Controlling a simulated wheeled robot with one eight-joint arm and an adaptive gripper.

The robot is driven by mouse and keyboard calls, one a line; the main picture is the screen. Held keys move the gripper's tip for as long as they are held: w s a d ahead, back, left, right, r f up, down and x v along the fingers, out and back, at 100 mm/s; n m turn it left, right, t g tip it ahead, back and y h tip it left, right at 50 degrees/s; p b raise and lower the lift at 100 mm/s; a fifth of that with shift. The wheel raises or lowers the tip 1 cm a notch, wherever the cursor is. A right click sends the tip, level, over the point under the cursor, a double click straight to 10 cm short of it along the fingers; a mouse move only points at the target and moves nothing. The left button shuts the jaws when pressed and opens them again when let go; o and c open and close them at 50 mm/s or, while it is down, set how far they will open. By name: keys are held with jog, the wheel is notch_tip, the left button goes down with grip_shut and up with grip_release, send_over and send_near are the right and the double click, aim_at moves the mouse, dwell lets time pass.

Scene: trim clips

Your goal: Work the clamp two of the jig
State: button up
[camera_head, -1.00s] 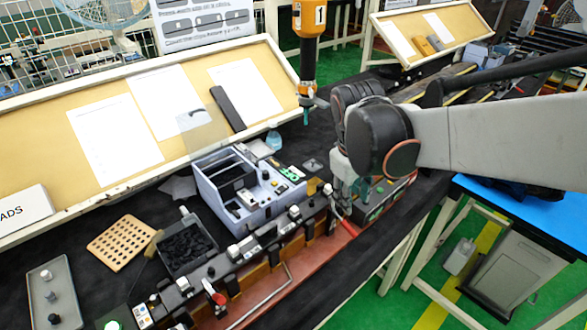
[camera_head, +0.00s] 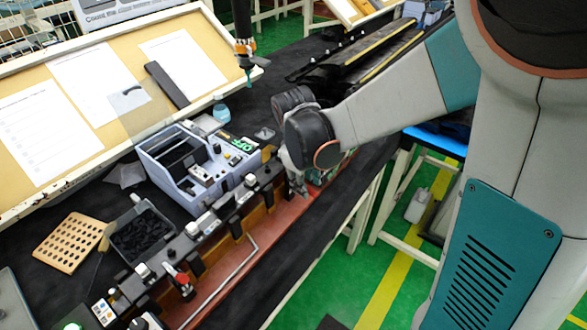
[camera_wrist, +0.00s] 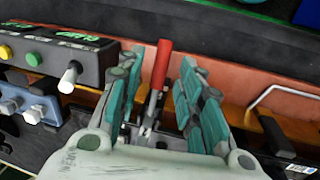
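The jig (camera_head: 245,262) is a long red-brown base with a dark rail of black and white fittings, running diagonally through the head view. One clamp with a red handle (camera_head: 182,279) stands near its closer end. Another clamp's red handle (camera_wrist: 161,66) shows in the wrist view, upright in the picture, with its metal linkage below. My gripper (camera_wrist: 160,75) is open, with its green-padded fingers on both sides of this handle and visible gaps between. In the head view my gripper (camera_head: 296,178) is at the jig's far end and hides that clamp. No clamp number is readable.
A control box (camera_wrist: 60,58) with buttons and a white knob is left of my gripper in the wrist view. A bent metal rod (camera_wrist: 285,92) is on the right. A grey-blue bin (camera_head: 165,178) stands behind the jig, and a tool (camera_head: 244,50) hangs above the bench.

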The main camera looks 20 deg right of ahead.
jog(key=shift+d+f, duration=0.15)
jog(key=shift+f, duration=0.7)
grip_shut()
